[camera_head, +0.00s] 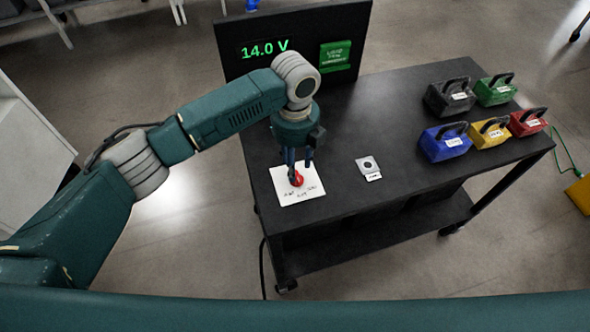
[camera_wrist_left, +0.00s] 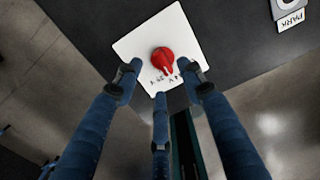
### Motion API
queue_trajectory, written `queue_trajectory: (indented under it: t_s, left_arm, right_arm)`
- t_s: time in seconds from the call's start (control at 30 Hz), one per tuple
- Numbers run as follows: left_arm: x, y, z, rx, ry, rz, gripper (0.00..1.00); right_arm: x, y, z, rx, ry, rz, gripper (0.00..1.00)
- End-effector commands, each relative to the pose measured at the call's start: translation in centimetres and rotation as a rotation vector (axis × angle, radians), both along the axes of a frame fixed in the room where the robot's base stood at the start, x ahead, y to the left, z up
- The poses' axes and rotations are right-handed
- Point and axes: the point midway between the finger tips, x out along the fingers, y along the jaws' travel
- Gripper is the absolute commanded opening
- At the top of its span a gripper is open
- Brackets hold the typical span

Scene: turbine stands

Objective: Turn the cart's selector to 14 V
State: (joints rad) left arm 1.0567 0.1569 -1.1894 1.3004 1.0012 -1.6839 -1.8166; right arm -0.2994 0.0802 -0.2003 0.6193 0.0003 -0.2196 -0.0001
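The red selector knob (camera_head: 297,180) sits on a white plate (camera_head: 310,189) with small printed marks, on the cart's near left corner. The knob also shows in the left wrist view (camera_wrist_left: 162,60), with a pale pointer line toward the marks at the lower edge. The cart's black panel carries a green display (camera_head: 265,49) reading 14.0 V. My left gripper (camera_head: 300,162) points down over the knob. Its fingers (camera_wrist_left: 160,76) are spread open around the knob, with gaps between them and it. My right gripper is not in view.
The dark cart top (camera_head: 400,90) is clear in the middle. A small plate with a dark round spot (camera_head: 367,164) and a PARK label lies right of the selector. Several coloured handled blocks, such as the blue one (camera_head: 445,142), stand at the right. A green panel (camera_head: 335,56) is lit beside the display.

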Motion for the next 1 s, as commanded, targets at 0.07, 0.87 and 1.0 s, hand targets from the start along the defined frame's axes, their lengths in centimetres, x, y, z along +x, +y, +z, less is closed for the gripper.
queue_trajectory:
  t_s: [0.07, 0.87, 1.0]
  left_arm:
    - [0.1, 0.0, 2.0, -0.002, -0.005, -0.001, 0.4]
    - [0.0, 0.0, 7.5, 0.0, 0.0, -0.001, 0.4]
    - [0.0, 0.0, 7.5, 0.0, 0.0, -0.001, 0.4]
  right_arm:
    - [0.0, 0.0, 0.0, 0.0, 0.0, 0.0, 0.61]
    - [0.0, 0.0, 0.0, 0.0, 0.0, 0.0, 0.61]
    - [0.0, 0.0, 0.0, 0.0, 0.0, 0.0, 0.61]
